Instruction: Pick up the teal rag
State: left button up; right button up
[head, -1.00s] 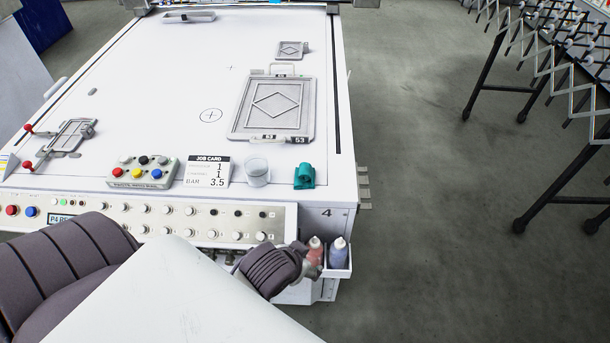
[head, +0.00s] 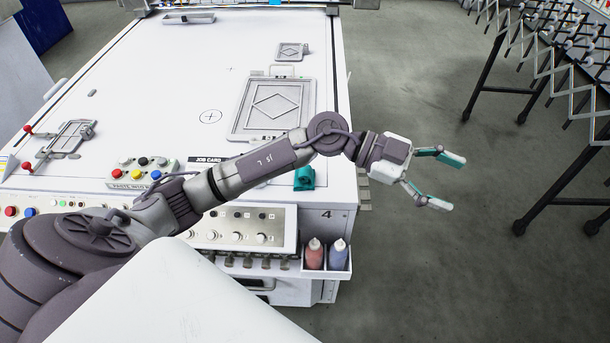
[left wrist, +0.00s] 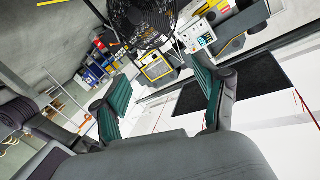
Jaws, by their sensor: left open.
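The teal rag (head: 304,180) is a small folded piece near the front right corner of the white table top (head: 150,70). My left forearm passes just beyond and above it in the head view and may cover its upper edge. My left gripper (head: 447,182) is open and empty, with its teal-padded fingers spread. It hangs out past the table's right side, to the right of the rag. In the left wrist view its two fingers (left wrist: 163,105) stand apart with nothing between them, and I cannot make out the rag there. My right gripper is not in view.
A framed plate (head: 240,110) lies beyond my forearm. A button box (head: 135,172) and the partly covered job card (head: 205,160) are left of the rag. Two bottles (head: 326,255) sit in a front holder. A black rack (head: 490,80) stands right; the floor between is clear.

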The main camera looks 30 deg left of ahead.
pick_arm(q)
jog(key=w+a+f+g+y, duration=0.1)
jog(key=a+f+y, duration=0.3)
jog(key=a, duration=0.1)
jog(key=n+g+y, duration=0.2)
jog(key=n+y, duration=0.6)
jog(key=y, duration=0.4)
send_over(305, 171)
jog(key=f, duration=0.2)
jog(key=shift+n, duration=0.3)
jog(key=f, duration=0.2)
jog(key=f+p, duration=0.1)
jog(key=f, duration=0.3)
jog(key=shift+w+a+f, duration=0.2)
jog(key=shift+w+f, duration=0.15)
jog(key=shift+f, duration=0.55)
jog(key=shift+f+p, duration=0.35)
jog(key=shift+p, duration=0.15)
notch_tip(305, 171, down, 4)
jog(key=shift+s+r+p, duration=0.15)
jog(key=shift+r+p, duration=0.05)
jog(key=shift+p, duration=0.45)
jog(key=shift+f, duration=0.45)
